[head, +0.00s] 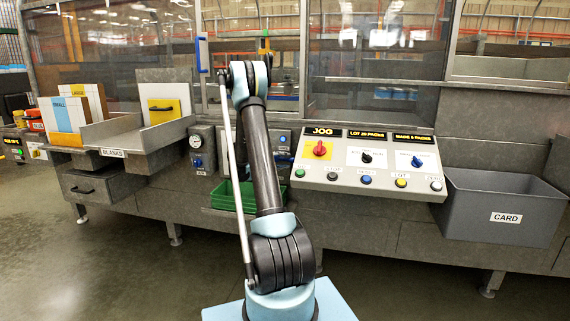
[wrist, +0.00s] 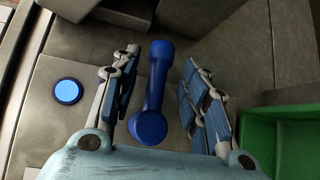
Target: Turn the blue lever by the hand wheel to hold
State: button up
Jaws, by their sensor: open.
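My gripper (wrist: 161,62) is open, with one finger on each side of the lever. Gaps show between the lever and both fingers, so it is not gripped. In the head view my own arm covers the middle of the machine front, and my gripper is hidden behind it. I cannot make out the hand wheel or any hold mark in either view.
A round blue button (wrist: 68,91) sits left of the lever in the wrist view. A green tray (wrist: 285,140) lies close on the right; it also shows in the head view (head: 222,197). The sloped control panel (head: 330,178) and grey card bin (head: 500,230) stand further right.

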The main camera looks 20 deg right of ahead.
jog(key=shift+x, duration=0.75)
jog(key=shift+c, duration=0.2)
